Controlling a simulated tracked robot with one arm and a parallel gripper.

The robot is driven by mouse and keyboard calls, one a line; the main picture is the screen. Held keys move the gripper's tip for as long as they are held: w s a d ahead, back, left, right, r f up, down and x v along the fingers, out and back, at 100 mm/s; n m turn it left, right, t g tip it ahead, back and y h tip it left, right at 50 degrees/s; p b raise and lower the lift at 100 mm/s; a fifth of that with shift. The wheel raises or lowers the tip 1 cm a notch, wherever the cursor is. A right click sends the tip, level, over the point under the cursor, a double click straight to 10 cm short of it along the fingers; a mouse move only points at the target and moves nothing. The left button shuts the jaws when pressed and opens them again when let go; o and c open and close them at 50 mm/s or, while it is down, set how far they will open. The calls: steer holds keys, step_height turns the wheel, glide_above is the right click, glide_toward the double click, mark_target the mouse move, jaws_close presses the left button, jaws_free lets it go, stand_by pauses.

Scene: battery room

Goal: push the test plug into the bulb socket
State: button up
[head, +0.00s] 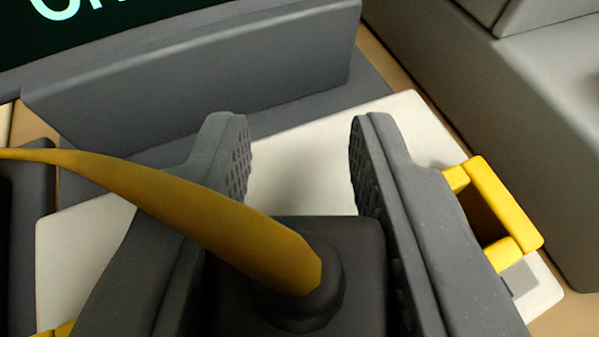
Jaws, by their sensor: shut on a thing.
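My gripper (302,150) fills the lower middle of the head view, its two grey ribbed fingers shut on the test plug. The test plug (350,250) is a dark square block with a round boss on top. A thick yellow cable (190,205) leaves the boss and runs off to the upper left. Beneath the plug is a flat white plate (300,175). I cannot make out the bulb socket; the plug and fingers hide what lies directly below them. I cannot tell whether the plug touches anything underneath.
A yellow handle (507,205) stands at the plate's right edge, close to my right finger. A grey stand (210,80) with a dark lit screen (160,25) rises behind the plate. Grey casing (500,110) borders the right. A dark object (30,190) sits at the left edge.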

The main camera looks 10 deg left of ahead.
steer(key=shift+f, duration=0.15)
steer(key=o, duration=0.7)
steer(key=shift+s, duration=0.1)
steer(key=shift+v, duration=1.05)
steer(key=shift+p+v, duration=0.5)
steer(key=shift+v, duration=3.85)
